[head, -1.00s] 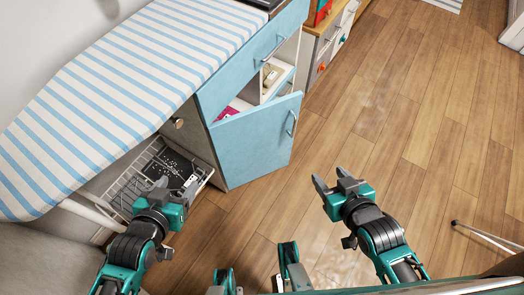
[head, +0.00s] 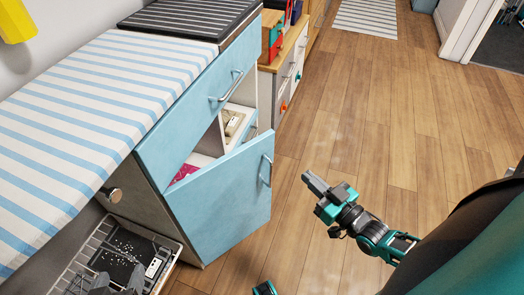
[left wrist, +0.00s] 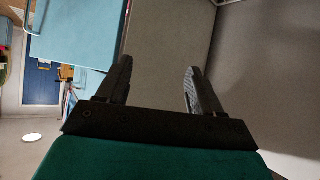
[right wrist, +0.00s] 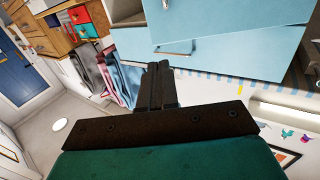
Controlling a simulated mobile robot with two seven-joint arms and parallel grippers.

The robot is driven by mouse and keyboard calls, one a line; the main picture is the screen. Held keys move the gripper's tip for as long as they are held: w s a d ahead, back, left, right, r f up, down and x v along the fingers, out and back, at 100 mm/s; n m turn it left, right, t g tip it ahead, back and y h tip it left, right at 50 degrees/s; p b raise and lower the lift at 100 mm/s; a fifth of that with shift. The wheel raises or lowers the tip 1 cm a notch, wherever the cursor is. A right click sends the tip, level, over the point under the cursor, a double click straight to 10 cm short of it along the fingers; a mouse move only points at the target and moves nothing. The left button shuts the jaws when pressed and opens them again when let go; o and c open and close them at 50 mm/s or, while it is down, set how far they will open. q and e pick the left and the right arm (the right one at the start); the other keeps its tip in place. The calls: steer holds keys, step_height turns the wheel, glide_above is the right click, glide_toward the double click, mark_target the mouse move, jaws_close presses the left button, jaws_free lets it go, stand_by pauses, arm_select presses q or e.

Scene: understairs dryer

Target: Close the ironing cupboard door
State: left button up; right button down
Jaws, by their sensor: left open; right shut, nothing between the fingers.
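The light blue cupboard door (head: 225,205) stands ajar, hinged away from its cabinet. A gap at its top shows the inside. Its metal handle (head: 266,170) is on the right side of its outer face. My right gripper (head: 306,178) is shut and empty, over the floor to the right of the handle and apart from it. Its closed fingers (right wrist: 158,75) also show in the right wrist view. My left gripper is open and empty in the left wrist view (left wrist: 158,85); a light blue panel is beyond it at upper left. In the head view its fingertips (head: 115,285) are at the bottom left, near the wire basket.
A striped ironing surface (head: 100,110) lies left of the cabinet, above a wire basket (head: 85,260). A blue drawer (head: 195,115) is above the door. A wooden drawer unit (head: 285,70) stands behind. The wooden floor at right is clear.

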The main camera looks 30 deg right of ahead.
mark_target(269, 141)
steer(key=w+b, duration=0.1)
steer(key=w, duration=0.3)
steer(key=w+a+b, duration=0.1)
steer(key=w, duration=0.3)
steer(key=w+a+b, duration=0.1)
steer(key=w, duration=0.3)
steer(key=shift+w, duration=0.25)
steer(key=shift+w+b, duration=0.35)
steer(key=shift+w, duration=0.2)
arm_select(q)
steer(key=shift+d+f, duration=0.65)
steer(key=shift+f, duration=0.35)
steer(key=shift+w+a+r, duration=0.1)
steer(key=shift+a+r, duration=0.05)
arm_select(e)
steer(key=shift+r, duration=0.1)
